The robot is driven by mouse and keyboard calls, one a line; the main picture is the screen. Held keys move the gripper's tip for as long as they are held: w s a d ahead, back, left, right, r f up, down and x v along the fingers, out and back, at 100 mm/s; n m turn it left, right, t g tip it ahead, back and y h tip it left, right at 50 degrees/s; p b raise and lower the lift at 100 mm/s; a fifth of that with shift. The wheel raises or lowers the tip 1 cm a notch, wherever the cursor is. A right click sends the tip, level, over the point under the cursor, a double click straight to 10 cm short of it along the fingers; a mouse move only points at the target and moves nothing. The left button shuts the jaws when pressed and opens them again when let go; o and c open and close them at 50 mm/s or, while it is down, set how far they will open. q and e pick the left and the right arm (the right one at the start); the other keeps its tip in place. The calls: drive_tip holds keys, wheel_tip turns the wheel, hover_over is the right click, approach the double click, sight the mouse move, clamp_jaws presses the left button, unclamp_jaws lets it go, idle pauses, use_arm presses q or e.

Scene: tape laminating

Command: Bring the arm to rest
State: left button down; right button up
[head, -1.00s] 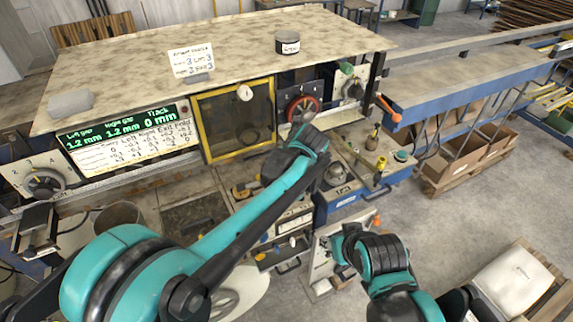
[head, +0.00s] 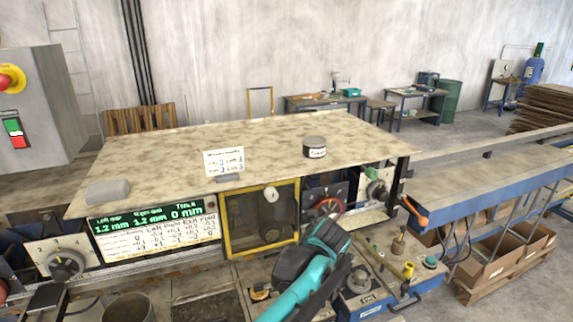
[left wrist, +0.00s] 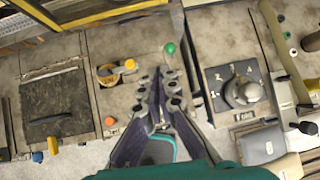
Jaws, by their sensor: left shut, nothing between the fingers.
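My left arm (head: 315,270) comes up from the bottom of the head view, its wrist in front of the machine's right-hand part; its fingers cannot be made out there. In the left wrist view my left gripper (left wrist: 159,82) is shut and empty, above the worn machine top. A numbered dial knob (left wrist: 243,92) lies to its right, a green button (left wrist: 169,47) just beyond its tips, and a yellow-orange part (left wrist: 116,70) to its left. My right gripper is out of view.
The laminating machine's speckled top (head: 250,150) carries a dark tin (head: 315,147), a white card (head: 223,161) and a grey block (head: 107,192). A red handwheel (head: 326,208) and an orange-ended lever (head: 415,213) stick out in front. A blue-framed conveyor (head: 480,175) extends right.

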use_arm(q)
drive_tip(key=s+a+f+n, duration=0.1)
drive_tip(key=s+a+n, duration=0.7)
drive_tip(key=a+n, duration=0.3)
drive_tip(key=s+a+n, duration=0.9)
drive_tip(key=a+n, duration=0.2)
drive_tip(key=s+a+f+n+h, duration=0.1)
drive_tip(key=s+a+f+n, duration=0.35)
drive_tip(key=s+n, duration=0.45)
wheel_tip(320, 180, down, 16)
drive_tip(key=w+n+b, duration=0.1)
drive_tip(key=b, duration=1.4)
drive_tip(key=shift+w+d+r+n, duration=0.15)
drive_tip(key=shift+d+r+n, duration=0.05)
drive_tip(key=shift+n, duration=0.1)
